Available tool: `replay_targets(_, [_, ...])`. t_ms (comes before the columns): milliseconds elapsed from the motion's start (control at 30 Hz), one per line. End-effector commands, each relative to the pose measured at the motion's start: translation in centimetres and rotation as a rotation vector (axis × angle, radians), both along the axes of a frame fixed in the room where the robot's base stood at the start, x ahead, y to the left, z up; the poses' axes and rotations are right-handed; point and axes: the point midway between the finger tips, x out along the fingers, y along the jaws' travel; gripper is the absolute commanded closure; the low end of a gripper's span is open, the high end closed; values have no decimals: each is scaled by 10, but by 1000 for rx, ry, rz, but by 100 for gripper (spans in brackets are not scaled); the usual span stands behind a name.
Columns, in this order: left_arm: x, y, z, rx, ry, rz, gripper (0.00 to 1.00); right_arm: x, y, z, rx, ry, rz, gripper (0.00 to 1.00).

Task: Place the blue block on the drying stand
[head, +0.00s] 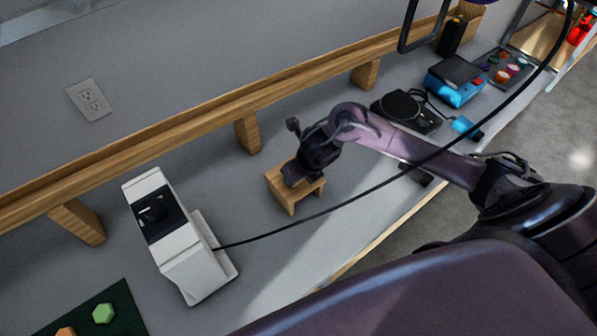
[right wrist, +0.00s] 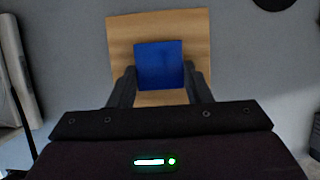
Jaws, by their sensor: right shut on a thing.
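The drying stand is a small wooden stool-like stand (head: 280,187) on the grey bench in the head view, and it fills the upper middle of the right wrist view (right wrist: 195,32). The blue block (right wrist: 159,65) shows in the right wrist view over the stand's top, between the fingers. My right gripper (right wrist: 160,78) is shut on the block. In the head view the right gripper (head: 298,172) is over the stand and hides the block. Whether the block touches the stand top cannot be told. My left gripper is not in view.
A white machine (head: 180,245) stands left of the stand, with a black cable running right from it. A wooden shelf rail (head: 180,140) runs behind. A black round device (head: 402,108) and a blue device (head: 455,80) sit further right. A green mat (head: 95,325) lies at lower left.

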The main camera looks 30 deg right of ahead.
Motion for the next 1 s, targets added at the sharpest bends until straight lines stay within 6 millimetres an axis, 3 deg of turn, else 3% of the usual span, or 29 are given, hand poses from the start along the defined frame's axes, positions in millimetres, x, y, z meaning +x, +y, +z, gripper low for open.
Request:
replay_targets(33, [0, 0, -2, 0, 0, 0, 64, 0, 0, -2, 0, 0, 0, 77])
replay_targets(67, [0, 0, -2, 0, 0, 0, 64, 0, 0, -1, 0, 0, 0, 53])
replay_targets(200, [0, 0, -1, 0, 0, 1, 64, 0, 0, -1, 0, 0, 0, 35])
replay_targets(567, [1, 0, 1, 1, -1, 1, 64, 0, 0, 3, 0, -2, 1, 34])
replay_targets(667, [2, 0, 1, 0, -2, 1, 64, -4, -1, 15, -1, -4, 3, 34])
replay_targets(1000, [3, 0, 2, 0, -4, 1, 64, -31, -5, 81, -2, -6, 4, 34])
